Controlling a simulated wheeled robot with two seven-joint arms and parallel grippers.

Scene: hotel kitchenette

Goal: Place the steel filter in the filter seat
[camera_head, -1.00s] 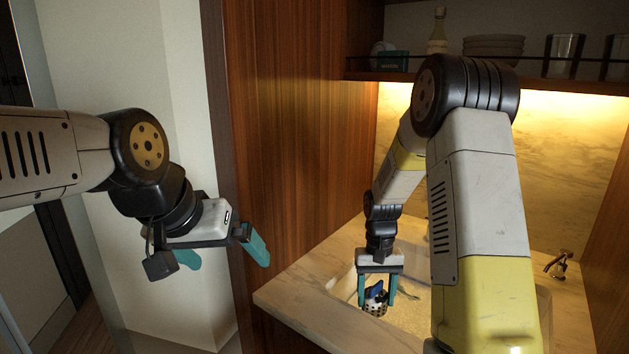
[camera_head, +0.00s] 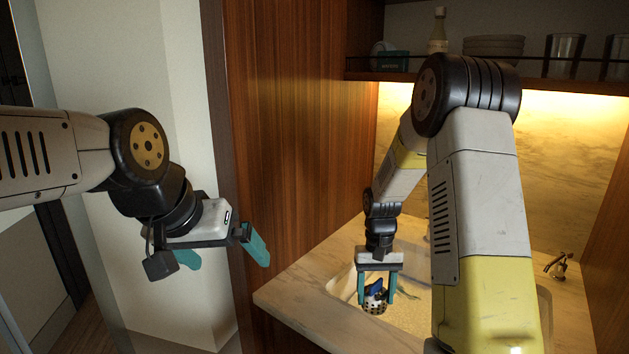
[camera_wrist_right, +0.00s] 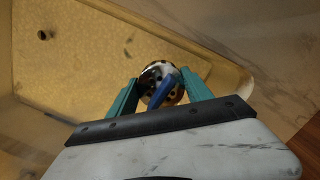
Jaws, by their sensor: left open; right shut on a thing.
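The steel filter (camera_head: 375,304) is a perforated metal basket with a blue handle (camera_head: 374,287). My right gripper (camera_head: 376,297) points down over the sink and is shut on the filter, with its teal fingers on either side of the blue handle. In the right wrist view the filter (camera_wrist_right: 159,72) and blue handle (camera_wrist_right: 158,95) show between the fingertips. A small dark round hole (camera_wrist_right: 42,35), possibly the filter seat, lies in the sink floor, well apart from the filter. My left gripper (camera_head: 222,262) is open and empty in front of the pale wall.
The sink basin (camera_head: 415,310) is set in a marble counter (camera_head: 290,290). A tap (camera_head: 558,265) stands at the right. A wooden panel (camera_head: 300,130) rises at the left of the counter. A shelf above holds a bottle (camera_head: 438,32), stacked plates (camera_head: 493,46) and glasses (camera_head: 563,55).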

